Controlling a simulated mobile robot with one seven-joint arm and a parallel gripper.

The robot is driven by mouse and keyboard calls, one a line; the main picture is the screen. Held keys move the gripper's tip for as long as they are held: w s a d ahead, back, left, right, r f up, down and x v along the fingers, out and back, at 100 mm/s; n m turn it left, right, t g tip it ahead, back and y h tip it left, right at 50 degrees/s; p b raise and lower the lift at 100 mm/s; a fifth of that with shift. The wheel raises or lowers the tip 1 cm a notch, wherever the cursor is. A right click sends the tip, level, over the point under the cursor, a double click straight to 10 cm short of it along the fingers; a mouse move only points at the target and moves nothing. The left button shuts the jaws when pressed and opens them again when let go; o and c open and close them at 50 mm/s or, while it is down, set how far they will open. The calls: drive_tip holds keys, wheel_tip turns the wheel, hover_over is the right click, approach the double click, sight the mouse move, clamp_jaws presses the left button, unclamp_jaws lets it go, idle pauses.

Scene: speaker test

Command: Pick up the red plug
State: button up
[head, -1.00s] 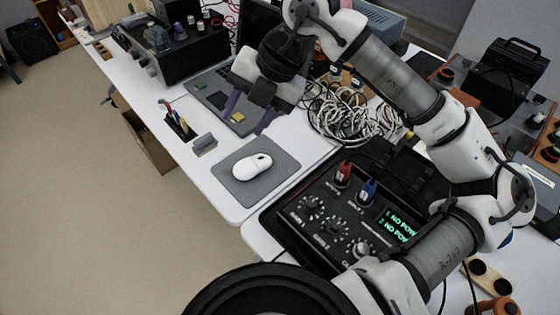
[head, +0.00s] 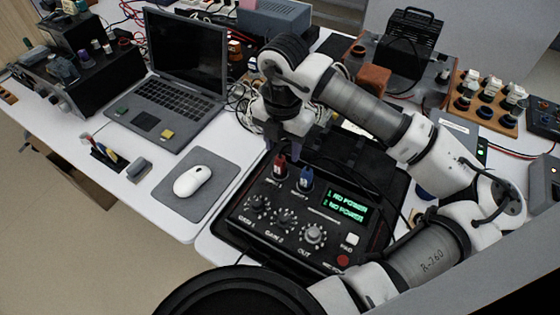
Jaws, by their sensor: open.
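The red plug (head: 279,168) stands upright in the top of a black amplifier box (head: 262,233), beside a blue plug (head: 306,179). My gripper (head: 283,152) points down just above and behind the red plug, with its purple fingers apart. It looks open and holds nothing. I cannot tell whether a fingertip touches the plug or how far the fingers are in depth from it. The plug's lower part meets the box.
The box has knobs and a green display (head: 346,200). A white mouse (head: 192,181) on a grey pad and an open laptop (head: 180,75) lie to the left. White cables bunch behind my gripper. Wooden plug boards (head: 485,112) stand at the right.

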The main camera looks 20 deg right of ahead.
sight(280, 157)
drive_tip(key=shift+w+a+f+p, duration=0.15)
drive_tip(key=shift+f+p, duration=0.35)
drive_tip(key=shift+f, duration=0.8)
drive_tip(key=shift+a+f+p, duration=0.1)
drive_tip(key=shift+f+p, duration=0.35)
drive_tip(key=shift+f, duration=0.85)
clamp_jaws()
drive_tip(key=shift+r, duration=0.1)
wheel_tip(280, 157, up, 20)
drive_tip(key=b, duration=0.3)
drive_tip(key=shift+d, duration=0.15)
